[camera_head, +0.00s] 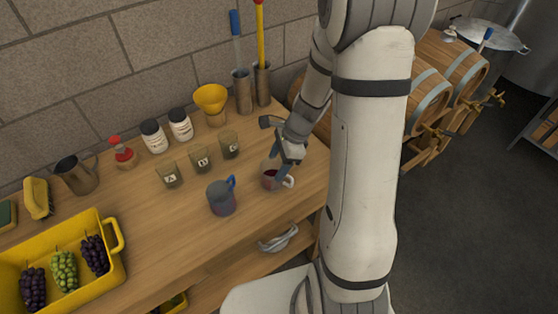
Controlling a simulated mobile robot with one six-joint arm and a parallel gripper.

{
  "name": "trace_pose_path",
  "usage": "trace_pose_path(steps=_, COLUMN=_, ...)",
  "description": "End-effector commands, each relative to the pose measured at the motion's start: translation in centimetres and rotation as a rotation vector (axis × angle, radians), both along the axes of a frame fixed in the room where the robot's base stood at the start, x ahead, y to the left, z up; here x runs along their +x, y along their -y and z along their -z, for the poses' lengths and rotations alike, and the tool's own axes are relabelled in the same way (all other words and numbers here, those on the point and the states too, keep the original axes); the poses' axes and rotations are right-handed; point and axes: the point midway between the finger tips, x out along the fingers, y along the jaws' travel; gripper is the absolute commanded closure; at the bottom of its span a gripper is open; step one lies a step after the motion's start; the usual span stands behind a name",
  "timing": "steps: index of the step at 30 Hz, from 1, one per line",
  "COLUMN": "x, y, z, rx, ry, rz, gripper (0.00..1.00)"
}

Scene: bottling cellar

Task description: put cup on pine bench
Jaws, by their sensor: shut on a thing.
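A pale cup (269,183) with dark red contents is upright at the right end of the light wooden bench (160,235). My gripper (282,165) comes down from behind and above and is shut on the cup at its right side. The gripper and arm hide part of the cup. I cannot tell whether the cup's base touches the bench top or is slightly above it.
A grey mug (221,199) with a blue handle stands just left of the cup. A yellow crate (75,295) of grapes is at left. Barrels (462,66) stand at right.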

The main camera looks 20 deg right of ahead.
Motion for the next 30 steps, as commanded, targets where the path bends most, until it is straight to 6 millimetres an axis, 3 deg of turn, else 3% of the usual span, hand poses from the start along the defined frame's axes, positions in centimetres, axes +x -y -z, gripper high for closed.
trace_pose_path(steps=9, x=0.0, y=0.0, z=0.4, rx=0.000, ry=0.001, rz=-0.001, gripper=0.74)
trace_pose_path(steps=10, x=0.0, y=0.0, z=0.4, rx=0.000, ry=0.001, rz=-0.001, gripper=0.35)
trace_pose_path(steps=18, x=0.0, y=0.0, z=0.2, rx=0.000, ry=0.001, rz=-0.001, gripper=0.14)
trace_pose_path(steps=26, x=0.0, y=-0.1, z=0.0, rx=0.000, ry=0.002, rz=-0.001, gripper=0.14)
trace_pose_path(steps=30, x=0.1, y=0.4, z=-1.3, rx=-0.001, ry=0.007, rz=0.001, gripper=0.14)
